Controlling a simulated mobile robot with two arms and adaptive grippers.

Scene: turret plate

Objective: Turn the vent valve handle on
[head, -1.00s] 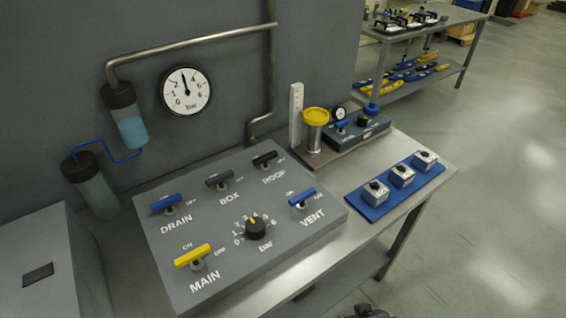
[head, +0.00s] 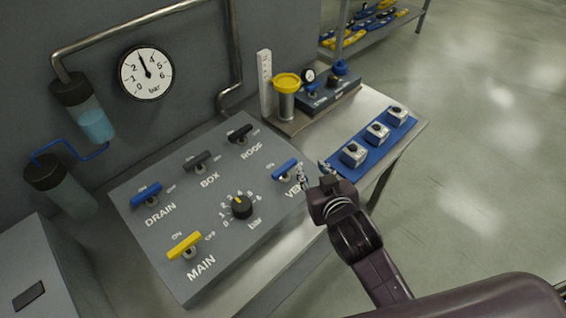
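The vent valve handle (head: 285,169) is a blue bar at the right side of the grey sloped panel (head: 150,238). It slants from lower left to upper right, with an ON mark at its upper left. The VENT label below is partly covered by my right gripper. My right gripper (head: 313,172) is open and empty, its two fingers apart, just right of the handle near the panel's right edge. I cannot tell whether a finger touches the handle. My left gripper is not in view.
The panel also has a pressure knob (head: 238,206), a yellow MAIN handle (head: 185,244), a blue DRAIN handle (head: 146,195), and black BOX (head: 198,161) and ROOF (head: 240,133) handles. A blue mat (head: 334,168) with 3 small boxes lies right. A gauge (head: 146,73) hangs above.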

